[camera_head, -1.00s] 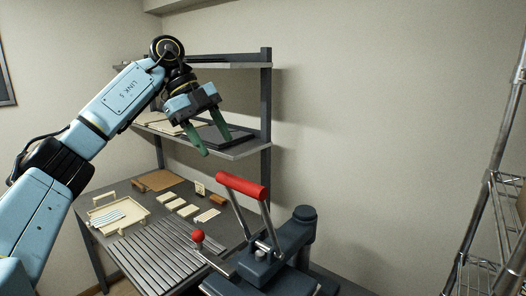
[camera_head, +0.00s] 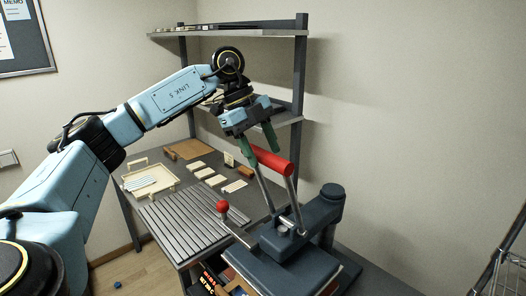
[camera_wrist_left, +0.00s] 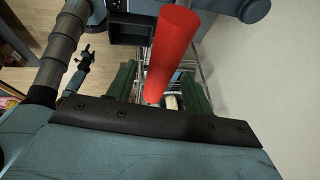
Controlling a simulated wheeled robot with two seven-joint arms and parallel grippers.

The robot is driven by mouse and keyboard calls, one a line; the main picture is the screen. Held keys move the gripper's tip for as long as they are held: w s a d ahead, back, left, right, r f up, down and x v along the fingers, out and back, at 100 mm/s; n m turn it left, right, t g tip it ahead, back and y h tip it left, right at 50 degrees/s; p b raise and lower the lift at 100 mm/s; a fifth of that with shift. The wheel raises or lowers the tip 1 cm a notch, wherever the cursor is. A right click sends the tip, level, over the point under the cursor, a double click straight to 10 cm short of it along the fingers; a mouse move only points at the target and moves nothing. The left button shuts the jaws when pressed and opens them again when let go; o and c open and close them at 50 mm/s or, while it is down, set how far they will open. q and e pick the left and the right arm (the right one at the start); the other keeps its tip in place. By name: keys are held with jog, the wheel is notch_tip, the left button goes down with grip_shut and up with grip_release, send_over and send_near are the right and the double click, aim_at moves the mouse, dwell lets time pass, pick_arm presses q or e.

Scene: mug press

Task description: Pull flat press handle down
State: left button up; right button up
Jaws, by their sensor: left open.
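The flat press (camera_head: 285,262) is dark blue-grey and stands at the lower middle of the head view. Its red handle bar (camera_head: 272,161) is raised on two metal arms (camera_head: 264,190). A red ball knob (camera_head: 222,206) sticks out on a rod at its left. My left gripper (camera_head: 262,150), with green fingers, is open at the handle bar. In the left wrist view the red bar (camera_wrist_left: 172,55) shows between the two green fingers (camera_wrist_left: 160,82) and hides part of the gap. I cannot tell whether a finger touches it.
A grey table holds a slatted plate (camera_head: 182,222), a cream tray (camera_head: 150,181), several pale blocks (camera_head: 216,180) and a brown board (camera_head: 188,149). A dark shelf unit (camera_head: 300,65) stands behind my left arm. A wire rack (camera_head: 503,262) is at the lower right.

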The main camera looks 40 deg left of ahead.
pick_arm(q)
jog(key=shift+w+d+f, duration=0.1)
jog(key=shift+d+f, duration=0.05)
jog(key=shift+f, duration=0.25)
jog(key=shift+c, duration=0.2)
grip_shut()
